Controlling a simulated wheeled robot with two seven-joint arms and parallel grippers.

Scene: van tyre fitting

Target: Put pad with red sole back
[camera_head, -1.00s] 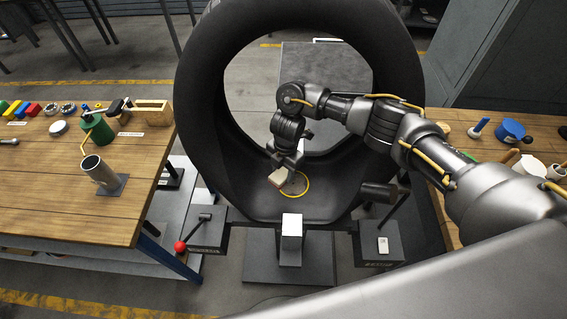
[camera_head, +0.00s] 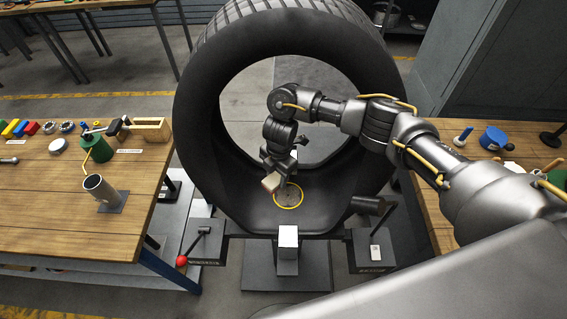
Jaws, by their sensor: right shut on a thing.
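My right gripper (camera_head: 273,172) reaches into the opening of the big black tyre (camera_head: 215,150). It is shut on a small pale wooden pad (camera_head: 270,183). The pad is close to the inner wall of the tyre, just to the upper left of a yellow ring mark (camera_head: 288,206) there. I cannot tell if the pad touches the rubber. Its sole is hidden, so its colour cannot be seen. My left gripper is not in view.
The left wooden bench (camera_head: 60,205) carries a metal cup on a plate (camera_head: 101,190), a green can (camera_head: 98,149), a wooden box (camera_head: 151,130) and coloured blocks. A red-knobbed lever (camera_head: 181,261) stands left of the tyre. The right bench (camera_head: 440,215) holds a blue item (camera_head: 494,138).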

